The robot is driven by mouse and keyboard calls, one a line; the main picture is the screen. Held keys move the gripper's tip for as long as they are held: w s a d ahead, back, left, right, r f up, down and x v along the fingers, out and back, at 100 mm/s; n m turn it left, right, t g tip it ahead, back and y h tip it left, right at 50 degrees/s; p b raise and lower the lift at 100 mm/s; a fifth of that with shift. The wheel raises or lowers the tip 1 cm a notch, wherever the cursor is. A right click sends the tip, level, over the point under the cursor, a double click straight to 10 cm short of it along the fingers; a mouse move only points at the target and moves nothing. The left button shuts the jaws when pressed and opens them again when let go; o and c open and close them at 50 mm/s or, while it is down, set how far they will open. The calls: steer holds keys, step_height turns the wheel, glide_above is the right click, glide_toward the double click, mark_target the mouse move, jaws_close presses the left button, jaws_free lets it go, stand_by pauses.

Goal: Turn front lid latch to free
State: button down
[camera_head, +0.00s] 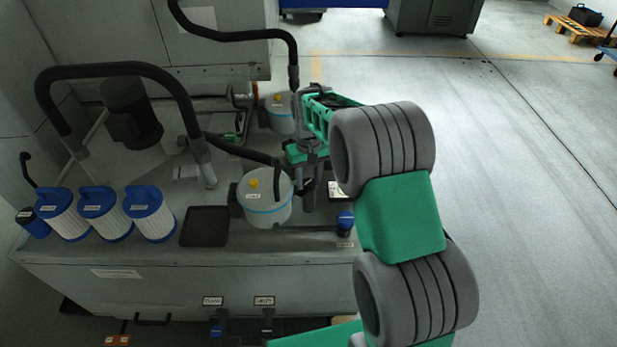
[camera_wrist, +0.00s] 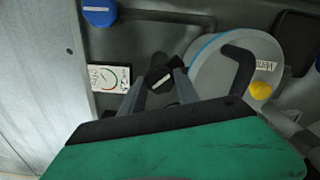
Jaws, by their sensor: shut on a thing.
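The front canister (camera_head: 264,203) is pale with a blue band and a yellow knob on its lid, standing on the machine's top. In the wrist view the canister (camera_wrist: 207,60) is right of my fingers. A dark latch (camera_wrist: 157,75) sits between my fingertips beside the canister. My gripper (camera_wrist: 160,86) is shut on the latch. In the head view my gripper (camera_head: 308,198) reaches down just right of the canister, and it hides most of the latch there. I cannot tell the latch's exact angle.
A label with a green arc (camera_wrist: 108,79) lies left of the fingers. A blue knob (camera_head: 345,221) stands at the front right. A black tray (camera_head: 205,227) and several white filter cartridges (camera_head: 103,211) are to the left. A second canister (camera_head: 281,115) and black hoses (camera_head: 130,68) are behind.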

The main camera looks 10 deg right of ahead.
mark_target(308, 182)
steer(key=n, duration=0.4)
steer(key=shift+r+n+p, duration=0.1)
steer(key=shift+n+p, duration=0.2)
steer(key=n, duration=0.4)
steer(key=shift+n, duration=0.3)
steer(key=c, duration=0.9)
jaws_free()
step_height(308, 182, up, 8)
steer(key=shift+f, duration=0.15)
